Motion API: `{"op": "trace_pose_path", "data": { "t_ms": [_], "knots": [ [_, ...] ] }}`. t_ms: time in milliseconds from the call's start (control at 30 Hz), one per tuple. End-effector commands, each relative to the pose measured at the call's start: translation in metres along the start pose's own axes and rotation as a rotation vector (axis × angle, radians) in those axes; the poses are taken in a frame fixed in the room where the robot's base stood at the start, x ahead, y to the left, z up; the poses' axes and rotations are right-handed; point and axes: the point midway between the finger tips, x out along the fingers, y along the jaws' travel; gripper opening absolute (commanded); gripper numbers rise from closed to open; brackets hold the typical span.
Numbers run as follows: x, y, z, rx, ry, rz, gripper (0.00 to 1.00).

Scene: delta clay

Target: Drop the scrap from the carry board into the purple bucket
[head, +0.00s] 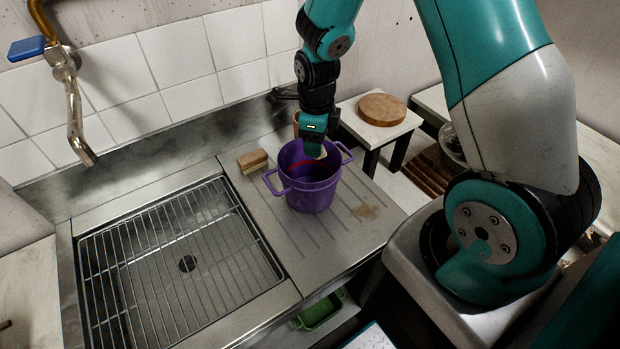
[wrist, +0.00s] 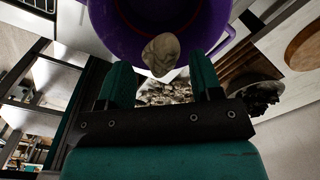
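The purple bucket (head: 312,196) stands upright on the drainboard right of the sink, and its rim and inside show in the wrist view (wrist: 110,22). My gripper (head: 318,150) is over the bucket's mouth. In the wrist view my gripper (wrist: 161,80) has its two fingers apart. A pale, lumpy scrap (wrist: 161,54) shows just beyond the fingertips, with gaps on both sides, against the bucket's opening. A small pale bit of the scrap (head: 321,153) shows under my gripper in the head view. I cannot make out the carry board for sure.
A wooden-backed brush or block (head: 252,160) lies left of the bucket. The sink with its wire rack (head: 180,262) is farther left. A white stool (head: 356,124) with a round wooden board (head: 382,109) stands behind right. A green tub (head: 320,312) is below the counter.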

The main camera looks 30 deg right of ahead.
Motion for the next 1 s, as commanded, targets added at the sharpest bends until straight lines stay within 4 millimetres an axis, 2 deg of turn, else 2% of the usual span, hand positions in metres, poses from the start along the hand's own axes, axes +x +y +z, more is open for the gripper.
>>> {"op": "trace_pose_path", "data": {
  "t_ms": [33, 67, 333, 467, 567, 1000],
  "knots": [
    [0.000, 0.000, 0.000, 0.000, 0.000, 0.000, 0.71],
    [0.000, 0.000, 0.000, 0.000, 0.000, 0.000, 0.76],
    [-0.001, 0.000, 0.000, -0.001, 0.000, 0.000, 0.76],
    [-0.009, -0.001, 0.001, -0.001, -0.003, -0.003, 0.76],
    [-0.025, -0.001, 0.001, -0.001, -0.005, -0.005, 0.76],
    [-0.133, -0.001, 0.001, -0.001, -0.005, -0.005, 0.76]
  ]
}}
